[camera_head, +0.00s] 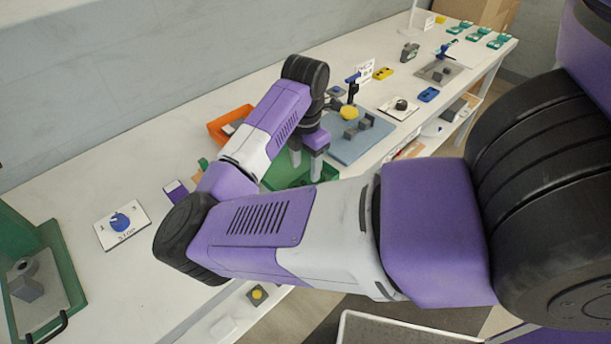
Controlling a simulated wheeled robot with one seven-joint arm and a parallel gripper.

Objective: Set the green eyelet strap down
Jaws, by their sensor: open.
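My gripper (306,168) points down with its two grey fingers apart, over or in a green tray (272,178) near the table's front edge. No strap shows between the fingers. My forearm hides much of this tray and whatever may lie in it. Several small green pieces (478,34) lie in a row at the far right end of the table. They are too small to tell whether one is the green eyelet strap, so I cannot single the strap out.
An orange bin (216,126) stands behind the green tray. Right of it, a blue mat (345,153) carries grey blocks and a yellow-topped device. A dial card (104,232) and a green frame (58,250) are at left. White tabletop (120,160) is clear along the back left.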

